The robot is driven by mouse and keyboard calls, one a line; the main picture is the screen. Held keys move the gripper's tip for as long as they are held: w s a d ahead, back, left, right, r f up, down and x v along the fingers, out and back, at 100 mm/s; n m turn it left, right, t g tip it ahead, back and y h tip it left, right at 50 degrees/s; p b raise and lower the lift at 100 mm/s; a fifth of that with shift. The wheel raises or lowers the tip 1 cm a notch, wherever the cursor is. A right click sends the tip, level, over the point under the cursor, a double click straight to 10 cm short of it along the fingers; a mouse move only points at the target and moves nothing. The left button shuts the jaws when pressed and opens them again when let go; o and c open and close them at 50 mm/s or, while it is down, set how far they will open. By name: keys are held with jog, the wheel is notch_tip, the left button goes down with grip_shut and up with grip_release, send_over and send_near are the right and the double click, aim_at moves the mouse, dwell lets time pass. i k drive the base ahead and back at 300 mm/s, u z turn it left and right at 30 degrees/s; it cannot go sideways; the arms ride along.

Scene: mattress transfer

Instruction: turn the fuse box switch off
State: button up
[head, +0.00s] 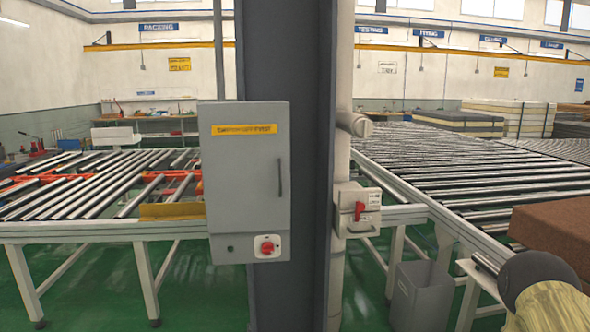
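A tall grey cabinet (240,180) with a yellow label and a dark handle is mounted on a dark column in the middle of the head view. Its door is closed. A red rotary knob (267,247) sits on a pale plate at its lower right. To the right, a smaller light grey switch box (345,198) carries a red lever (360,211) that points roughly upright. I cannot tell which of the two is the fuse box, nor read their on/off marks.
A dark column (285,60) stands between two roller conveyors, one at left (100,232) and one at right (450,210). A grey bin (421,292) stands below the right conveyor. A brown block (560,235) lies at right. Green floor shows beneath the conveyors.

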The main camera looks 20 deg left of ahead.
aim_at(268, 247)
jog(key=z, duration=0.25)
jog(key=k, duration=0.25)
jog(key=u, duration=0.8)
jog(key=i, duration=0.65)
jog(key=u, duration=0.25)
